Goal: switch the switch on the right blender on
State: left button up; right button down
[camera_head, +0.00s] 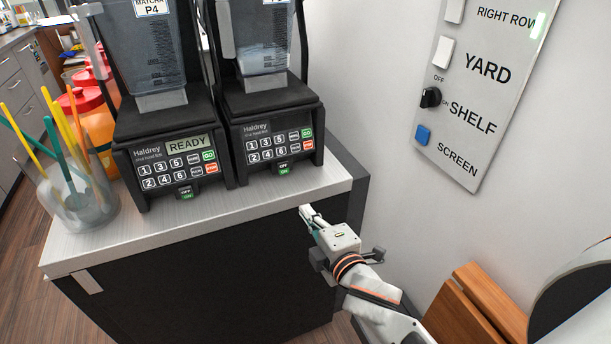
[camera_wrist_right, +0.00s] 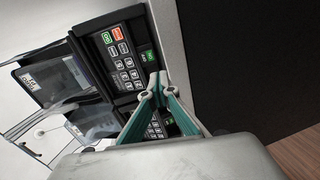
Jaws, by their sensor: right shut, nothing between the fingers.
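The right blender (camera_head: 270,117) is black, with a keypad front and a dark, blank display. Its small switch (camera_head: 284,169), marked OFF and ON with a green part, sits low on the front; which way it is set is too small to tell. My right gripper (camera_head: 306,211) is shut and empty, in front of the counter edge, below and to the right of that switch and apart from it. In the right wrist view the closed fingertips (camera_wrist_right: 155,82) show near the right blender's keypad (camera_wrist_right: 122,55) and its green switch (camera_wrist_right: 148,56). My left gripper is not in view.
The left blender (camera_head: 170,150) stands close beside it and reads READY. A clear cup with straws (camera_head: 75,200) and red-lidded orange bottles (camera_head: 97,125) are at the left. A wall switch panel (camera_head: 482,85) is at the right. The counter strip (camera_head: 215,207) before the blenders is clear.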

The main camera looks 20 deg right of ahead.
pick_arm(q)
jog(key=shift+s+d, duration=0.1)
pick_arm(e)
jog(key=shift+w+d+r+n, duration=0.1)
jog(key=shift+r+n, duration=0.05)
jog(key=shift+r, duration=0.3)
jog(key=shift+w+d+r+n, duration=0.1)
jog(key=shift+r+n, duration=0.05)
jog(key=shift+r, duration=0.3)
send_near(284, 172)
jog(key=w, duration=0.3)
jog(key=w+f, duration=0.1)
jog(key=w, duration=0.1)
jog(key=shift+w+a+p, duration=0.15)
jog(key=shift+p, duration=0.2)
jog(key=shift+w+f, duration=0.1)
jog(key=shift+w, duration=0.6)
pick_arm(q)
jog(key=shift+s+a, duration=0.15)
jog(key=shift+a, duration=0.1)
